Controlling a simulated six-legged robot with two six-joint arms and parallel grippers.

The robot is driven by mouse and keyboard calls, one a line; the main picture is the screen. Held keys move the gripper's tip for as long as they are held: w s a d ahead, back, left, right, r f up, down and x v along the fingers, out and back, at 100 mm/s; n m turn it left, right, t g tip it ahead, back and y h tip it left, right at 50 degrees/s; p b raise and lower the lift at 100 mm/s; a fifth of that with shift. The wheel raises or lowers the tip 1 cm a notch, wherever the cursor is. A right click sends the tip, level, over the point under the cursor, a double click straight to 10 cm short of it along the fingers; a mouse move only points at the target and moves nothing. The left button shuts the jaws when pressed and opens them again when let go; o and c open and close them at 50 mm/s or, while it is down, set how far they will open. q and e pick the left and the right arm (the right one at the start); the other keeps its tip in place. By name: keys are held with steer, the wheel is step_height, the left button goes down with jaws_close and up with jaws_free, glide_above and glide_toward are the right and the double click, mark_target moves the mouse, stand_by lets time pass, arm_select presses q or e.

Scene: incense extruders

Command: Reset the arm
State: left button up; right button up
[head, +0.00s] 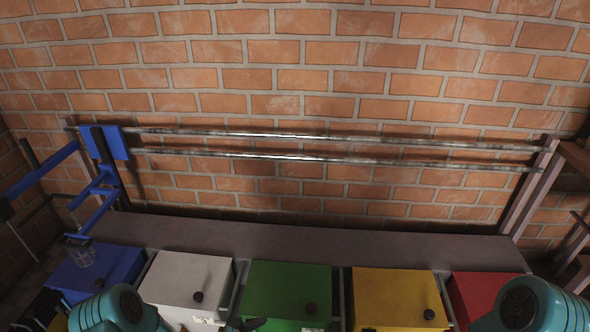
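Teal rounded parts of my two arms show at the bottom edge, one at lower left and one at lower right. Neither gripper can be made out. A small dark shape at the bottom edge, in front of the green box, is cut off and I cannot tell what it is.
Blue (97,268), white (187,280), green (285,290), yellow (398,297) and red (485,290) boxes stand in a row before a bare grey ledge (300,243). Two metal rails (320,159) run above, with a blue frame (102,145) at their left end. A brick wall (330,80) stands behind.

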arm_select(q)
steer(key=s+d+m+g+h, duration=0.2)
steer(key=s+d+m+g, duration=0.35)
steer(key=s, duration=0.45)
steer(key=s+a+f+m+g+y, duration=0.1)
steer(key=s+a+m+g+y, duration=0.2)
steer(key=s+m+g+y, duration=0.6)
steer(key=s+r+m+t+p, duration=0.1)
steer(key=r+m+p, duration=0.2)
steer(key=r+p, duration=0.5)
steer(key=s+a+r+m+t+h+p, duration=0.1)
steer(key=r+m+p, duration=0.3)
steer(key=r+p, duration=0.4)
steer(key=s+a+r+m+t+p, duration=0.1)
steer(key=r+m+t+p, duration=0.2)
steer(key=r+p, duration=0.5)
step_height(320, 180, up, 2)
steer(key=shift+s+r+h, duration=0.25)
steer(key=shift+s+h, duration=0.05)
steer(key=shift+m+t, duration=0.25)
